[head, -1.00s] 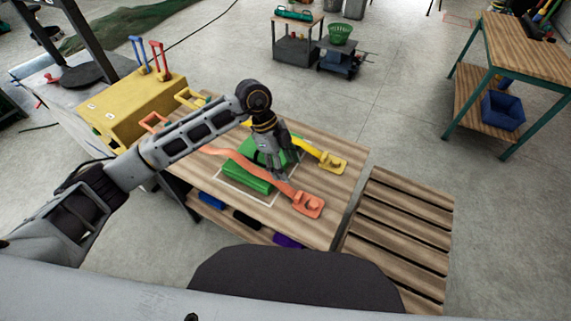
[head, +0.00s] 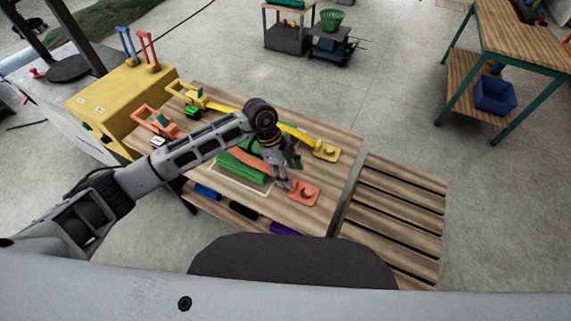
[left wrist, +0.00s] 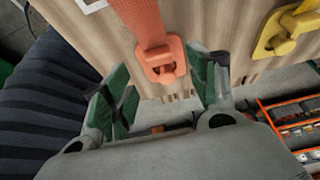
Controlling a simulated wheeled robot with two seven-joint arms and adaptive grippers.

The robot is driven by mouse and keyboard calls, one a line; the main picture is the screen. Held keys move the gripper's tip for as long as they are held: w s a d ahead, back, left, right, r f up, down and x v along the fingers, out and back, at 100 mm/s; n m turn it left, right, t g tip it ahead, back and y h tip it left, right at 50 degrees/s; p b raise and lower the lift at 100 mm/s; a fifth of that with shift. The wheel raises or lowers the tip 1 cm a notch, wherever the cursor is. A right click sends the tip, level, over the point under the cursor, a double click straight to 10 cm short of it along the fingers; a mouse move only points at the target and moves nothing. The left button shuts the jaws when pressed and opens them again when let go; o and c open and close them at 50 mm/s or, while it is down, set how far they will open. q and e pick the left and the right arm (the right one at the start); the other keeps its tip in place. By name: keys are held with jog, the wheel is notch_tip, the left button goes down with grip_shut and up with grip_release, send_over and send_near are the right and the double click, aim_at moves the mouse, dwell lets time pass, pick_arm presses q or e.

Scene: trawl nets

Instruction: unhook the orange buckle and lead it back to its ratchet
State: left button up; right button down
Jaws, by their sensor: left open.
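The orange strap (head: 243,164) runs over the green bundle (head: 238,174) towards the orange anchor plate (head: 304,193) near the table's right end. In the left wrist view the strap (left wrist: 138,18) ends at the orange buckle (left wrist: 161,60), which lies at the anchor; whether it is still around the hook I cannot tell. My left gripper (head: 291,174) is open beside the anchor plate. In the left wrist view its green-padded fingers (left wrist: 162,84) stand apart on either side of the buckle, holding nothing. The orange ratchet (head: 155,122) is at the table's left end.
A yellow strap (head: 298,134) runs to a yellow anchor plate (head: 326,151) farther back, from a yellow ratchet (head: 186,93). A yellow box (head: 118,88) stands at the left. A slatted bench (head: 395,205) is at the right. Blue, black and purple items lie below the front edge.

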aim_at(296, 184)
pick_arm(q)
jog(key=shift+x, duration=2.8)
pick_arm(e)
jog(key=shift+w+r, duration=0.1)
jog(key=shift+w, duration=0.8)
pick_arm(q)
jog(key=c, duration=1)
jog(key=shift+c, duration=0.9)
jog(key=shift+s+d, duration=0.2)
jog(key=shift+d+p, duration=0.15)
jog(key=shift+p, duration=0.2)
pick_arm(e)
jog(key=shift+a+r, duration=0.1)
jog(key=shift+r, duration=0.2)
